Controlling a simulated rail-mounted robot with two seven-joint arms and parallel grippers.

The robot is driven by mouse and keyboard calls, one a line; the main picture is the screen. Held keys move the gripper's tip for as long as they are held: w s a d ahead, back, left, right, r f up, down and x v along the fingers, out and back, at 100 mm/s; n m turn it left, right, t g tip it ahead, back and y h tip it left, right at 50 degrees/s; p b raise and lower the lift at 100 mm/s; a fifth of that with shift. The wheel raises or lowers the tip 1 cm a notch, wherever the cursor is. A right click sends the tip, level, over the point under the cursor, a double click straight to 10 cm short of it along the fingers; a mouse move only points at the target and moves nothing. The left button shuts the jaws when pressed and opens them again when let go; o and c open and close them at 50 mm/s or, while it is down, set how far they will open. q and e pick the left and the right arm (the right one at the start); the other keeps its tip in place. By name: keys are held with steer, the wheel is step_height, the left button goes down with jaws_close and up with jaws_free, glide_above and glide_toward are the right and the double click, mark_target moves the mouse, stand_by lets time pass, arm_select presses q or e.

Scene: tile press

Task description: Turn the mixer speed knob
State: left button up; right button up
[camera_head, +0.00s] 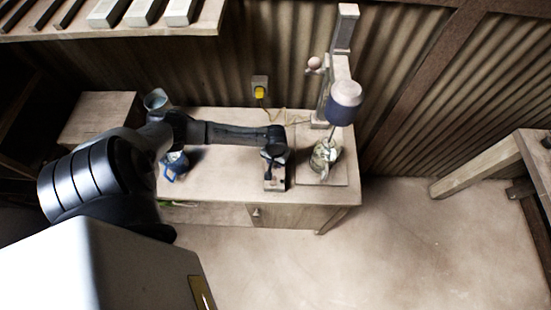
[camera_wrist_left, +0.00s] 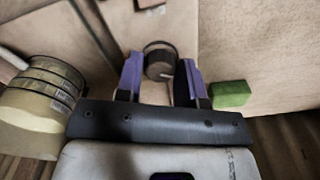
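The mixer (camera_head: 345,95) stands at the back right of the bench, with a dark blue motor head on an upright post above a glass vessel (camera_head: 324,156). A small control box (camera_head: 274,184) sits left of the vessel near the front edge. My left gripper (camera_head: 273,160) is over this box and hides part of it. In the left wrist view, a round dark knob (camera_wrist_left: 160,62) lies between the two purple fingers of the left gripper (camera_wrist_left: 161,72). The fingers are apart, with a narrow gap visible beside the knob; contact cannot be told. My right gripper is not in view.
A blue jug (camera_head: 174,166) and a metal cup (camera_head: 157,101) stand at the left of the bench (camera_head: 223,182). A yellow plug (camera_head: 260,92) is on the wall behind. The left wrist view shows a green block (camera_wrist_left: 230,93) and a stack of yellowish round pieces (camera_wrist_left: 40,100).

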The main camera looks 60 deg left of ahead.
arm_select(q)
steer(key=c, duration=0.5)
